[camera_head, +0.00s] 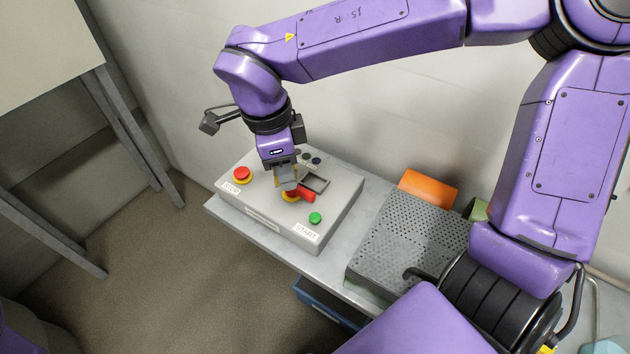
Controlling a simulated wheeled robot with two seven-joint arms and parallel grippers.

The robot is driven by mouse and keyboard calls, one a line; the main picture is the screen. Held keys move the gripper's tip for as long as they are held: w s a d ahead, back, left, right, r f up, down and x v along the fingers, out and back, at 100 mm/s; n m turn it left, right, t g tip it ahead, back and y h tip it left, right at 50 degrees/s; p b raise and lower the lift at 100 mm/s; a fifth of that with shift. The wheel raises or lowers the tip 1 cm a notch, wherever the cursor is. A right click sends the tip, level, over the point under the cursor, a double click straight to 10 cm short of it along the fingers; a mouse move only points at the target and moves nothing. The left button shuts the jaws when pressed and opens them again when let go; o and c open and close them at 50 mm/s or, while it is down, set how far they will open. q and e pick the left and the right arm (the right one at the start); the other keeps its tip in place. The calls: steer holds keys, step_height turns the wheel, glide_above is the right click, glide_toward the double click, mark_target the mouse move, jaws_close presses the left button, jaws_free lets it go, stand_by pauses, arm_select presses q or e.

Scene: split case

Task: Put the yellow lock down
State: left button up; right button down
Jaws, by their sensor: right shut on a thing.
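My right gripper (287,186) points down over the grey control box (250,198) and is shut on the yellow lock. The lock is mostly hidden by the fingers; only small yellow parts show around them. Just under the fingertips is a red rotary handle (304,194) on a yellow base (289,198). I cannot tell whether the lock touches the handle or the box. My left gripper is not in view.
The box has a red STOP button (242,174), a green START button (315,218) and a dark recess (315,182). It stands on a grey bench (320,262). To the right are a perforated metal plate (410,235) and an orange object (428,187). A blue drawer (325,304) is below.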

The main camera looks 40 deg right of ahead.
steer(key=s+r+m, duration=0.2)
steer(key=s+m, duration=0.3)
steer(key=m, duration=0.4)
steer(key=shift+g+y, duration=0.3)
steer(key=shift+g, duration=0.1)
steer(key=w+d+f+p, duration=0.1)
steer(key=w+d+f, duration=0.4)
steer(key=w+d+f+p, duration=0.2)
steer(key=w+d+f, duration=0.2)
steer(key=w+f, duration=0.1)
steer(key=shift+w+d+f+p, duration=0.1)
steer(key=shift+d+f+p, duration=0.2)
steer(key=shift+d, duration=0.1)
step_height(320, 180, down, 3)
steer(key=shift+r, duration=0.2)
steer(key=shift+f, duration=0.1)
steer(key=shift+f, duration=0.1)
steer(key=c, duration=0.8)
jaws_free()
